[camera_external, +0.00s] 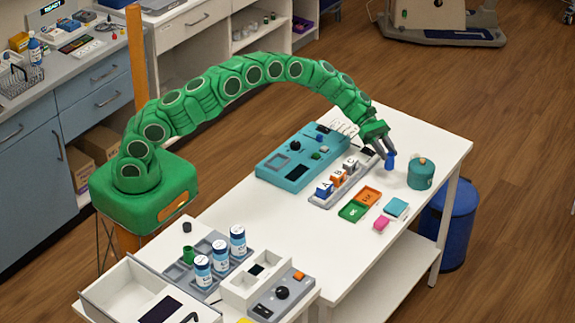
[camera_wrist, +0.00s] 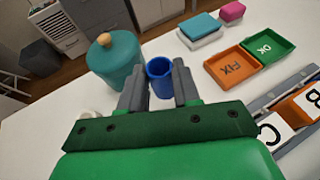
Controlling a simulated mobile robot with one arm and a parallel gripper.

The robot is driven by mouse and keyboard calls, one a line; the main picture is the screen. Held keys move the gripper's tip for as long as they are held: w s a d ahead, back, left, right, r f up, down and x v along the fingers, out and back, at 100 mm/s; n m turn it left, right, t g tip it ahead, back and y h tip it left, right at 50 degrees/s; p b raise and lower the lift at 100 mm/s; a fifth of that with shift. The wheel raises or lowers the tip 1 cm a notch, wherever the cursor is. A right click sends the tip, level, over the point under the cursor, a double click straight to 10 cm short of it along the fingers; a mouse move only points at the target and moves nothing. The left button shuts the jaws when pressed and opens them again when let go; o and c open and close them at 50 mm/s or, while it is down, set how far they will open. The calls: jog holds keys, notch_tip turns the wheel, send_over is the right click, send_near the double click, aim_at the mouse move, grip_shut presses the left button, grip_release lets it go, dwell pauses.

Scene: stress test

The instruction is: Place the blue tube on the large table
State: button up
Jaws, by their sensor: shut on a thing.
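The blue tube (camera_external: 390,161) is between the fingers of my gripper (camera_external: 384,147), which is shut on it over the right part of the large white table (camera_external: 335,240). I cannot tell whether its bottom touches the tabletop. In the wrist view the blue tube (camera_wrist: 161,79) shows its open round top between the two grey fingers of my gripper (camera_wrist: 159,85). It looks about upright.
A teal pot (camera_external: 421,174) with a knob stands just right of the tube. Orange and green trays (camera_external: 368,195), a rack of lettered blocks (camera_external: 338,186) and a teal device (camera_external: 293,172) lie to the left. Pink (camera_external: 381,224) and teal (camera_external: 396,208) blocks lie in front.

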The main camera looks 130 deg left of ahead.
jog(key=shift+w+a+f, duration=0.4)
jog(key=shift+f, duration=1.85)
jog(key=shift+f, duration=0.15)
jog(key=o, duration=1)
jog(key=shift+r, duration=0.2)
jog(key=v, duration=1.2)
